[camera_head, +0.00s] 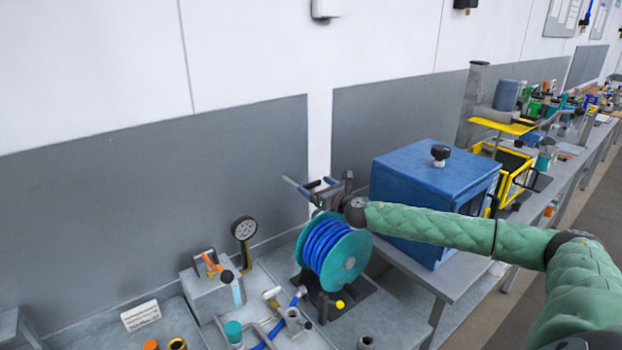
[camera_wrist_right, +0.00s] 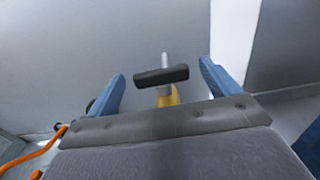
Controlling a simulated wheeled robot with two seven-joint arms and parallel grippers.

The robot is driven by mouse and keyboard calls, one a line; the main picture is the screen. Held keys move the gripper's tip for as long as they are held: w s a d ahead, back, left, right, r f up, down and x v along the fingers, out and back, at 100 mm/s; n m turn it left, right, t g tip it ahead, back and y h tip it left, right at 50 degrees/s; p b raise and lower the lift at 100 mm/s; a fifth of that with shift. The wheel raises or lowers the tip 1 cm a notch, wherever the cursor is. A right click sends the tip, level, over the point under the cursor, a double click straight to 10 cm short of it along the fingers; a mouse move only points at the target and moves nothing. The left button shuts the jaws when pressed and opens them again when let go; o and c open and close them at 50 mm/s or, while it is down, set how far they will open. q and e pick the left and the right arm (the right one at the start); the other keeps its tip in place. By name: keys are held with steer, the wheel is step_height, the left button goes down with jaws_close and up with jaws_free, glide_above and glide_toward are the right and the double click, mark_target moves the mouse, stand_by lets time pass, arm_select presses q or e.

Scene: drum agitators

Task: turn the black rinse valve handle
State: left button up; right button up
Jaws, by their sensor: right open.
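The black handle (camera_wrist_right: 161,76) shows in the right wrist view as a short bar across a pale stem, with a yellow part (camera_wrist_right: 168,97) below it. My right gripper (camera_wrist_right: 161,70) is open, with one blue finger on each side of the handle and a visible gap to both. In the head view the right gripper (camera_head: 312,185) is above and behind the blue hose reel. A small dark piece between its fingers there looks like the handle. Most of the valve is hidden in the head view. My left gripper is not in view.
The hose reel (camera_head: 333,252) stands just below the right gripper. A blue cabinet (camera_head: 432,195) with a black knob stands to the right, behind my right forearm. A pressure gauge (camera_head: 244,229) and a grey box (camera_head: 210,292) with a lever stand to the left. A grey wall panel is behind.

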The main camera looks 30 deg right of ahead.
steer(key=shift+w+r+p, duration=0.3)
steer(key=shift+w+p, duration=0.25)
steer(key=shift+w, duration=0.4)
steer(key=shift+w+a+f, duration=0.15)
steer(key=shift+w+f, duration=0.1)
steer(key=shift+w, duration=0.15)
steer(key=shift+s+r, duration=0.1)
steer(key=shift+c, duration=1.4)
steer(key=c, duration=0.7)
